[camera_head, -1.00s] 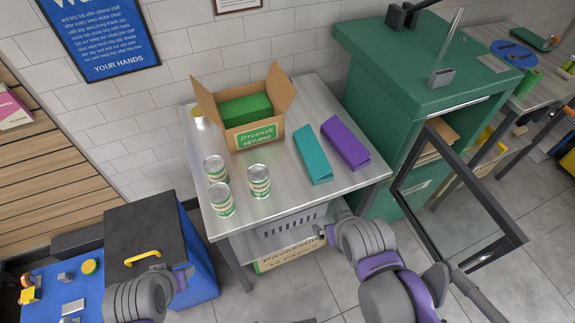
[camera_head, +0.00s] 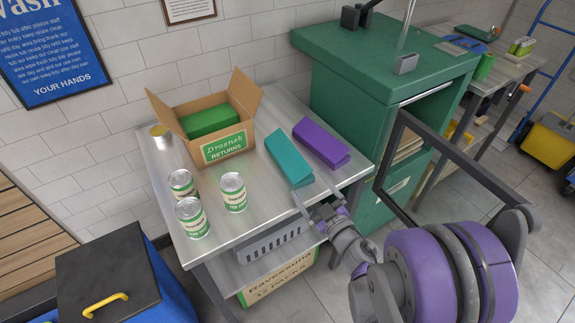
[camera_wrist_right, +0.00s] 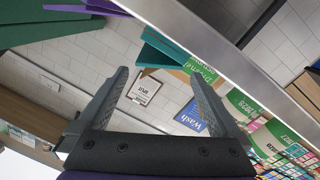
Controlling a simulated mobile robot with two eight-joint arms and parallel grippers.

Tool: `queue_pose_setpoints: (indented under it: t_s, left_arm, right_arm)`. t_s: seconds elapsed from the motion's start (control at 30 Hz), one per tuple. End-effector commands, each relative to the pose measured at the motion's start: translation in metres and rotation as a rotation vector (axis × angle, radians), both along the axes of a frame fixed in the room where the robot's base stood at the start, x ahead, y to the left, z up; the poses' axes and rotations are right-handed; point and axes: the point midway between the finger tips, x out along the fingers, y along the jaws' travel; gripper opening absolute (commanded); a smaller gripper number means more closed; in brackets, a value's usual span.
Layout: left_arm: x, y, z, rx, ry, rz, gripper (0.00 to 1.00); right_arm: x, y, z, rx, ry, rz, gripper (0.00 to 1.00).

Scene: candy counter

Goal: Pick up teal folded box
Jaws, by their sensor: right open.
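The teal folded box (camera_head: 289,158) lies flat on the metal table, its near end close to the front edge. In the right wrist view the teal box (camera_wrist_right: 165,48) shows ahead of the fingers, a little beyond the tips. My right gripper (camera_head: 320,198) is at the table's front edge, just short of the box's near end. Its jaws are open and empty, with the two fingers (camera_wrist_right: 160,80) spread apart in the wrist view. My left gripper is out of view.
A purple folded box (camera_head: 321,143) lies close to the right of the teal one. A returns carton (camera_head: 225,147) with a green box and several cans (camera_head: 233,192) stand on the metal table (camera_head: 262,215). The green cabinet (camera_head: 340,85) with its open door frame is at right.

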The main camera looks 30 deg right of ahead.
Motion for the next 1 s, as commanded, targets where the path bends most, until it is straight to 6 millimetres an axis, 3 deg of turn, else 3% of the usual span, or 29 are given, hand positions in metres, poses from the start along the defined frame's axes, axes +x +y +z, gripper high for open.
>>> queue_pose_setpoints:
  t_s: [0.33, 0.57, 0.8, 1.0]
  left_arm:
    - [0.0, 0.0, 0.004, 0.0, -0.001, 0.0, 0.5]
    - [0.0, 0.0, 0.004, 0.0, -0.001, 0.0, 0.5]
    - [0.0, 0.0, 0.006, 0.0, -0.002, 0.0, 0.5]
    - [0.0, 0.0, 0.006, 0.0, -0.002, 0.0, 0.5]
  right_arm:
    - [0.045, 0.0, 0.0, 0.0, -0.001, 0.006, 1.0]
    - [0.064, -0.001, -0.002, -0.001, -0.001, 0.005, 1.0]
    - [0.099, -0.004, -0.005, -0.001, -0.001, 0.006, 1.0]
    - [0.107, -0.005, -0.005, -0.001, -0.001, 0.004, 1.0]
